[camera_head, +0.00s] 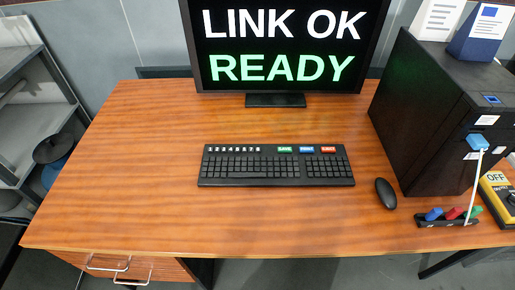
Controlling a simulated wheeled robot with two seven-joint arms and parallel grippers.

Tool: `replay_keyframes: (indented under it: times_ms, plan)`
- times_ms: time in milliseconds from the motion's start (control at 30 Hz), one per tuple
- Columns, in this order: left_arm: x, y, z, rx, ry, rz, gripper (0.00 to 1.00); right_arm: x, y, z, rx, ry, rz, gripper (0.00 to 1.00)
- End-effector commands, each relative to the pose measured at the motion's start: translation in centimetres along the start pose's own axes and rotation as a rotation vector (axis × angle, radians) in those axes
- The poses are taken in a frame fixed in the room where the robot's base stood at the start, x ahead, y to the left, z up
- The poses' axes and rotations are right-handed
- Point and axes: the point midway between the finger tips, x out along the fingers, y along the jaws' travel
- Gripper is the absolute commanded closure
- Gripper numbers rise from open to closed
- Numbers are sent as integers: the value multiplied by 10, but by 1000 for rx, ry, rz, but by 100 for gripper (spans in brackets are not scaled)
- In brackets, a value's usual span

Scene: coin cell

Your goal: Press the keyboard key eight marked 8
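The black keyboard (276,176) lies flat on the wooden desk, near its middle. A row of white-marked keys (234,149) runs along its upper left edge; the marks are too small to read, so I cannot tell for sure which one is the 8. Right of that row sit a green key (285,149), a blue key (307,149) and a red key (328,149) with labels. Neither of my grippers is in view, and nothing covers the keyboard.
A monitor (284,45) reading "LINK OK READY" stands behind the keyboard. A mouse (385,193), a black computer case (437,115), a small tray (425,223) of coloured pieces and a yellow meter (497,196) are at right. The desk's left part (140,170) is clear.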

Motion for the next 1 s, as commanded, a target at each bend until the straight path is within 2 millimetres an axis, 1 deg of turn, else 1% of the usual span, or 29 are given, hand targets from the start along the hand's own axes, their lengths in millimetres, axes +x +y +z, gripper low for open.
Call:
replay_keyframes:
  times_ms: [33,67,100,333,633,1000]
  plan:
    - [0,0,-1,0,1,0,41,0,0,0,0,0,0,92]
    - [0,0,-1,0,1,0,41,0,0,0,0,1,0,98]
    - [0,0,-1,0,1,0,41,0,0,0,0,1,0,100]
    - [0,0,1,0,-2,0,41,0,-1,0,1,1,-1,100]
    - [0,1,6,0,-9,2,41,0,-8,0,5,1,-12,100]
    - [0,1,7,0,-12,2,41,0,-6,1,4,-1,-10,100]
